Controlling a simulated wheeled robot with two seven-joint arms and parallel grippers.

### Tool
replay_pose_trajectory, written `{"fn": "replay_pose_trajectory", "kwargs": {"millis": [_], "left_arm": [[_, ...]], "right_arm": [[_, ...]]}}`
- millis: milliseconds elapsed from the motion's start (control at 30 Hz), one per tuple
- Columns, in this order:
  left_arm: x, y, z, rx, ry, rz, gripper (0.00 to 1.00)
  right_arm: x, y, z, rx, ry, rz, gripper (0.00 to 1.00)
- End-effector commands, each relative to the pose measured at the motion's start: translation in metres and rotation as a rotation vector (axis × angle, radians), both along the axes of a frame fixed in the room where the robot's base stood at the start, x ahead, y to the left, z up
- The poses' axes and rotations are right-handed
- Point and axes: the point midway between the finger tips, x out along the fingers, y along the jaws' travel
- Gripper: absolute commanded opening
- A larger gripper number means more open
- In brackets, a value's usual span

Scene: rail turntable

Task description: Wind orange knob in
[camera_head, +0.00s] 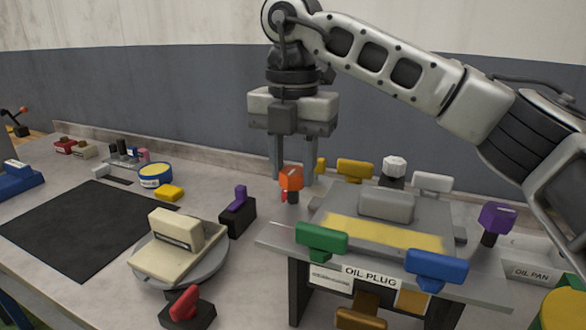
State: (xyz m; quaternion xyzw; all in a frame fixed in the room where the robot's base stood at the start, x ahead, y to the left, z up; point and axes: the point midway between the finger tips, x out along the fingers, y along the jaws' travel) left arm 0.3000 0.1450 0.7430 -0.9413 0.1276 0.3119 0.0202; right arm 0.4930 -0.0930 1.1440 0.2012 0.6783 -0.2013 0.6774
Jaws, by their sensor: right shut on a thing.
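The orange knob (291,179) is a small block with a pale mark on its face, at the back left corner of the grey fixture (272,236). My right gripper (292,172) comes down from above, its arm entering from the right. Its two fingers point straight down, one on each side of the orange knob, and it is shut on the knob. What lies under the knob is mostly hidden, with a bit of red showing beside its lower part. My left gripper is not in view.
Green (321,238), blue (437,265), yellow (356,168), white (432,182) and purple (497,217) handles surround the fixture. A cream block (175,231) sits on a round turntable (206,270) to the left. A black mat (80,230) lies farther left, bare.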

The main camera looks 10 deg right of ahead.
Motion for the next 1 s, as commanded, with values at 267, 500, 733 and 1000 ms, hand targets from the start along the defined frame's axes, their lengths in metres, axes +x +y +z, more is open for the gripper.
{"fn": "replay_pose_trajectory", "kwargs": {"millis": [267, 500, 733, 1000], "left_arm": [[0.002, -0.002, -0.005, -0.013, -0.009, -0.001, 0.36], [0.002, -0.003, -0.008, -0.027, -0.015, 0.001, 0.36], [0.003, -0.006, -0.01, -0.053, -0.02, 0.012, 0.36], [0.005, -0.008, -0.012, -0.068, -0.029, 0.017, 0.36]], "right_arm": [[0.001, -0.001, 0.0, 0.001, -0.007, -0.265, 0.1], [0.001, -0.001, 0.0, 0.001, -0.007, -0.493, 0.1], [0.001, -0.001, 0.0, 0.001, -0.007, -0.709, 0.1], [0.001, -0.001, 0.001, 0.002, -0.006, -0.925, 0.1]]}}
